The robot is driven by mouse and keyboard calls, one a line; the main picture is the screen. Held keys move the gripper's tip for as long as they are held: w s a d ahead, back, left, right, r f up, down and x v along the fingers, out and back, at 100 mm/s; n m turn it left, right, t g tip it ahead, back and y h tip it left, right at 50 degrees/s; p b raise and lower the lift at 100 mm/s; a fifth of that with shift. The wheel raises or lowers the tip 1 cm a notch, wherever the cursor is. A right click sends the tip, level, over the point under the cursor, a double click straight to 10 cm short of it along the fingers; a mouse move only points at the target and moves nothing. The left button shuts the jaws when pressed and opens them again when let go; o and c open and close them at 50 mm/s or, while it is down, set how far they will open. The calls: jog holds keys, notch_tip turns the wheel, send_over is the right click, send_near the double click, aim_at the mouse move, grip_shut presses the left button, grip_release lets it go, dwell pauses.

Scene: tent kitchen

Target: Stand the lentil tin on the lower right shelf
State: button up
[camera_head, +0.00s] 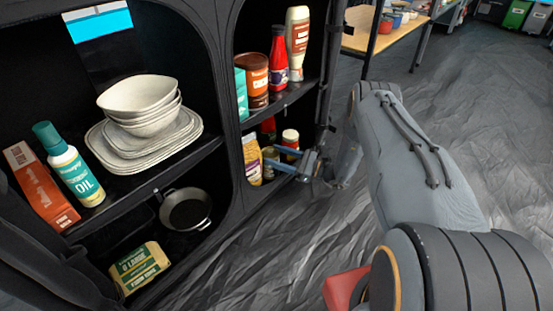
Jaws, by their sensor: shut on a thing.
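My gripper (270,158) reaches into the lower right shelf compartment from the right. It is shut on a small tin (269,172), which I take to be the lentil tin; its label is too small to read. The tin looks upright, just right of a yellow packet (251,160). The fingers hide part of the tin. I cannot tell whether its base touches the lower right shelf or whether it touches the packet.
A red-capped jar (290,139) and a red item (268,128) stand behind my gripper. The shelf above holds several bottles and a brown tin (256,78). A black divider (227,150) separates the left shelves, with bowls (140,105) and a pan (186,209).

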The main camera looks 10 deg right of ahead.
jog(key=shift+r, duration=0.15)
jog(key=shift+f, duration=0.2)
jog(key=o, duration=1.3)
jog(key=shift+o, duration=1.3)
jog(key=shift+r, duration=0.1)
jog(key=p+v, duration=0.3)
jog(key=v, duration=0.9)
